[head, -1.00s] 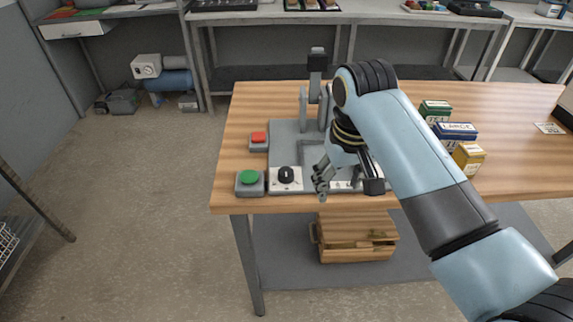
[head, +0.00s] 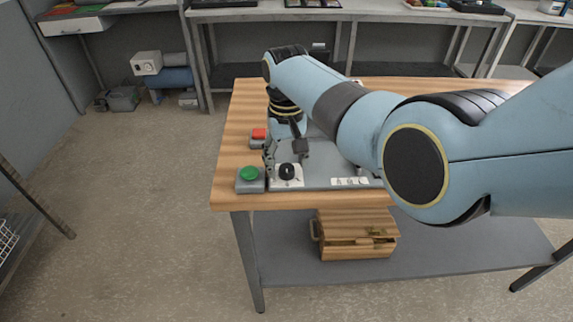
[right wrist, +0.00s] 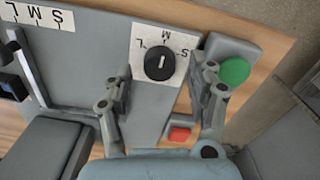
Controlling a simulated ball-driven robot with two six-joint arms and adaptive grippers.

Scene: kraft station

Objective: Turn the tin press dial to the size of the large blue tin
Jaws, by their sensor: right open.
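The tin press dial (head: 287,171) is a black round knob on a white plate at the press's front left corner. In the right wrist view the dial (right wrist: 160,63) has S, M and L printed around it, and its white mark appears to point at M. My right gripper (head: 286,157) is open above the dial, pointing down. In the right wrist view its fingers stand apart, one on each side of the dial and nearer the camera; I see no contact. The large blue tin is hidden behind my right arm. My left gripper is out of view.
A green button (head: 249,174) sits just left of the dial and a red button (head: 258,134) behind it. The grey press base (head: 325,176) extends right, with an S M L scale (right wrist: 38,14). A wooden crate (head: 356,236) stands on the lower shelf.

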